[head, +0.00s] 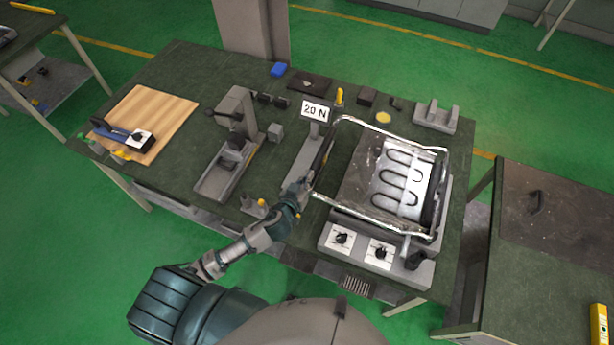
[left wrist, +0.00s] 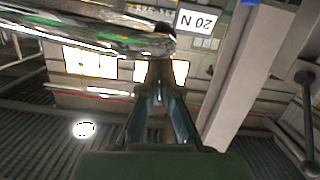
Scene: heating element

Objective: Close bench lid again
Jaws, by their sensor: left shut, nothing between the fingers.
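The bench device with the heating element (head: 403,180) stands on the right part of the green-topped bench. A shiny metal-edged frame (head: 372,215), which looks like its lid, surrounds the dark plate and the coil; its exact tilt is hard to tell. My left gripper (head: 303,188) is at the left side of this frame, close to its edge. In the left wrist view, the fingers (left wrist: 161,72) are together and empty, with a shiny edge of the frame (left wrist: 90,38) close to the tips. Whether they touch is unclear. My right gripper is not in view.
The "20 N" sign (head: 315,111) stands on a grey post just behind the left gripper. Control knobs (head: 378,252) sit at the device's front. A grey fixture (head: 232,150) and a wooden board (head: 147,125) are farther left. A separate table (head: 555,240) stands right.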

